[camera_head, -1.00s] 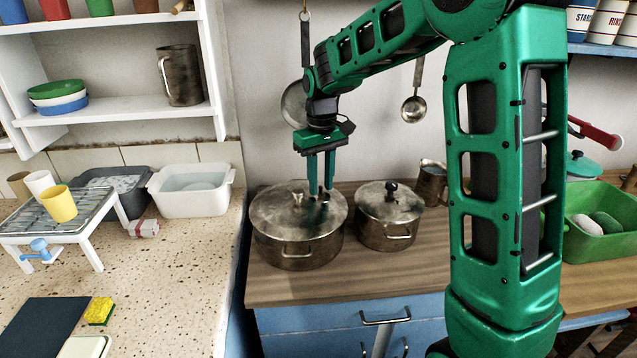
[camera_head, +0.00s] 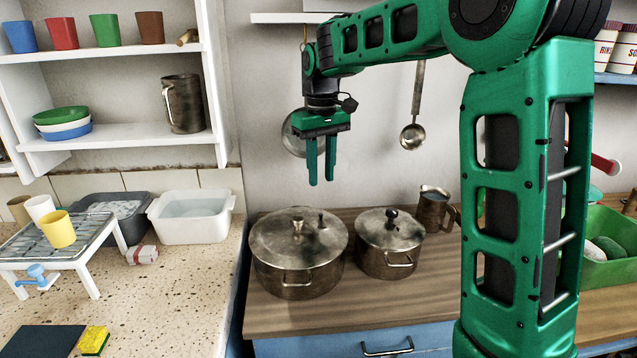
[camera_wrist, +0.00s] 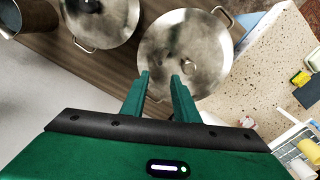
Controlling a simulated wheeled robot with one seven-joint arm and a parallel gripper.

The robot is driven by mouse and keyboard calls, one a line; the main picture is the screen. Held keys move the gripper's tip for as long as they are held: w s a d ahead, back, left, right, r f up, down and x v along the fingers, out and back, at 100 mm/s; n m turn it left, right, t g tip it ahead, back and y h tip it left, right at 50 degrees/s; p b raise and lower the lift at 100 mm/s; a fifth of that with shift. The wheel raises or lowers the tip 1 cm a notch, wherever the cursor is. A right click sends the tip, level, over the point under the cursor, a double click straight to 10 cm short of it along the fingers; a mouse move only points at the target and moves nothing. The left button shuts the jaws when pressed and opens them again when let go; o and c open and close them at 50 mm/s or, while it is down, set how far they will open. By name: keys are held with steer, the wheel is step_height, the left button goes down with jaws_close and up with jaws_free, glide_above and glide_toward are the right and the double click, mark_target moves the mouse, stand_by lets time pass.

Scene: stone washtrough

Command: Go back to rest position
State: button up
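My green gripper (camera_head: 321,183) hangs pointing down, in the air above the large lidded pot (camera_head: 298,262). Its two fingers are apart with nothing between them. In the wrist view my gripper (camera_wrist: 159,75) also shows an empty gap, with the large pot's lid (camera_wrist: 186,40) below and beyond the fingertips. The large pot stands on the wooden counter with its lid on. A smaller lidded pot (camera_head: 388,252) stands to its right.
A metal jug (camera_head: 434,208) stands behind the small pot. A ladle (camera_head: 413,135) and a pan (camera_head: 293,135) hang on the wall behind my arm. A shelf (camera_head: 120,137) with dishes is at left. A green basin (camera_head: 612,225) is at right.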

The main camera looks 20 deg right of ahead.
stand_by(0.4)
steer(key=s+d+m, duration=0.3)
steer(key=s+d, duration=0.5)
steer(key=s, duration=0.4)
steer(key=s+d+f+m, duration=0.1)
steer(key=s+f+m, duration=0.1)
steer(key=s, duration=0.6)
steer(key=s+d+f+m, duration=0.1)
steer(key=s+f, duration=0.3)
steer(key=s, duration=0.4)
steer(key=s+d+f+m, duration=0.2)
steer(key=s+d+f, duration=0.1)
steer(key=s, duration=0.5)
steer(key=shift+s+d+f+m, duration=0.15)
steer(key=shift+f+m, duration=0.15)
steer(key=shift+f, duration=0.2)
steer(key=shift+w+f, duration=0.25)
steer(key=shift+w, duration=0.4)
